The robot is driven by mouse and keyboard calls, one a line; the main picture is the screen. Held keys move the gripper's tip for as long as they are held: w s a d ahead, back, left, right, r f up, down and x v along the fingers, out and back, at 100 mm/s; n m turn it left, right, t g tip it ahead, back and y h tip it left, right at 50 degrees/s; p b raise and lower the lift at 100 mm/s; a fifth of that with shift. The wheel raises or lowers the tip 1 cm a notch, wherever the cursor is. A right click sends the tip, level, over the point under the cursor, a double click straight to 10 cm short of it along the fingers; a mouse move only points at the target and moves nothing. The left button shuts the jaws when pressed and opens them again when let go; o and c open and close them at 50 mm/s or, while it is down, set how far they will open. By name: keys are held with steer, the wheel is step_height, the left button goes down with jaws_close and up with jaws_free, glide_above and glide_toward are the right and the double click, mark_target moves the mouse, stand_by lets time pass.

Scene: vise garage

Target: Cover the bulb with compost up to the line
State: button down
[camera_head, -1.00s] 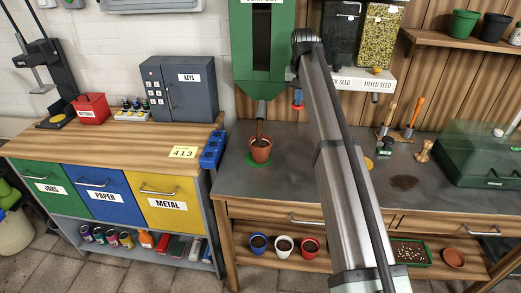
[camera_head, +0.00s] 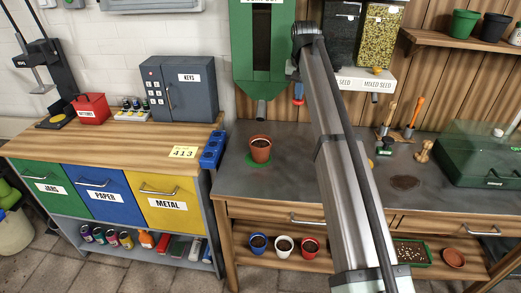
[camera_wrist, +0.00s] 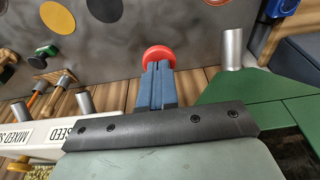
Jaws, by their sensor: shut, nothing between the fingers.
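The terracotta pot (camera_head: 260,149) stands upright on a green disc (camera_head: 241,180) on the grey bench, below the spout (camera_head: 261,108) of the green compost hopper (camera_head: 284,35). Dark material shows inside the pot; I cannot make out the bulb or the line. Nothing falls from the spout. My gripper (camera_head: 298,90) is beside the hopper, to the right of the spout. In the wrist view its blue fingers (camera_wrist: 158,85) are together and empty, with a red round knob (camera_wrist: 158,54) at their tips. I cannot tell whether they touch it. The spout also shows there (camera_wrist: 233,48).
Seed dispensers (camera_head: 376,80) hang right of my arm. A green-lidded propagator (camera_head: 482,155) and a dark patch (camera_head: 404,182) are on the bench's right side. The bench around the pot is mostly clear.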

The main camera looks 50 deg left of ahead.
steer(key=shift+r, duration=1.7)
